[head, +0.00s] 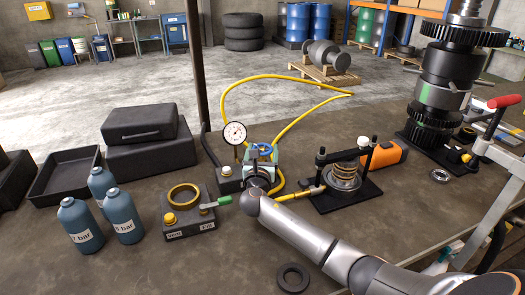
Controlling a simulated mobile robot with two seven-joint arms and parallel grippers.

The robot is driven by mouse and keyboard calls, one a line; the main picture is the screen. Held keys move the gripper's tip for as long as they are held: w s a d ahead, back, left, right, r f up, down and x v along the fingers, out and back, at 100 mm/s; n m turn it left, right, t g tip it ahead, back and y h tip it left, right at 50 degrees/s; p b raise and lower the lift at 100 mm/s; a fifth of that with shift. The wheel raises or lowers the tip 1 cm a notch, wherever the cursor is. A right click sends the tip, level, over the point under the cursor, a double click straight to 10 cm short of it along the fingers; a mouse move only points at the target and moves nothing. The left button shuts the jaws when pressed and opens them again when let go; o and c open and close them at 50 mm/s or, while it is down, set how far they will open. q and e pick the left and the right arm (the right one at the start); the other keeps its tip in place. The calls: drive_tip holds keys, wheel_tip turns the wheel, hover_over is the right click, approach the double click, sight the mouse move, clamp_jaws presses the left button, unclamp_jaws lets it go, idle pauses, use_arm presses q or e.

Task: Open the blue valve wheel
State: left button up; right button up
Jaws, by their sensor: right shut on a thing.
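The blue valve wheel (267,149) sits on top of a pale green valve body near the middle of the bench. A round dial gauge (235,133) stands just left of it, and a yellow hose runs from the valve. My right arm reaches in from the lower right. My right gripper (255,153) is at the wheel, shut on it, and hides part of the wheel and valve body. My left gripper is not in view.
A spring in a black clamp fixture (344,178) stands right of the valve. A fixture with a brass ring and green-handled lever (190,208) is at left front, beside blue bottles (80,226). A tall gear stack (440,90) stands at right.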

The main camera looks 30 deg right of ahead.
drive_tip(key=c, duration=0.5)
drive_tip(key=shift+c, duration=0.2)
drive_tip(key=shift+n+t+y, duration=0.4)
drive_tip(key=shift+y, duration=0.1)
drive_tip(key=shift+n+t+y+p, duration=0.35)
drive_tip(key=shift+n+t+y, duration=0.15)
drive_tip(key=shift+n+y, duration=0.25)
drive_tip(key=n+y, duration=0.1)
drive_tip(key=y, duration=0.1)
drive_tip(key=n+t+y, duration=0.1)
drive_tip(key=y, duration=0.1)
drive_tip(key=shift+t, duration=0.3)
drive_tip(key=n+y+b, duration=0.1)
drive_tip(key=n+y, duration=0.1)
drive_tip(key=y, duration=0.1)
drive_tip(key=shift+f+n+t+b, duration=0.15)
drive_tip(key=shift+n+t+b, duration=0.1)
drive_tip(key=shift+t+b, duration=0.05)
drive_tip(key=shift+a+n+y+b, duration=0.1)
drive_tip(key=shift+n+y+b, duration=1.15)
drive_tip(key=shift+y, duration=0.8)
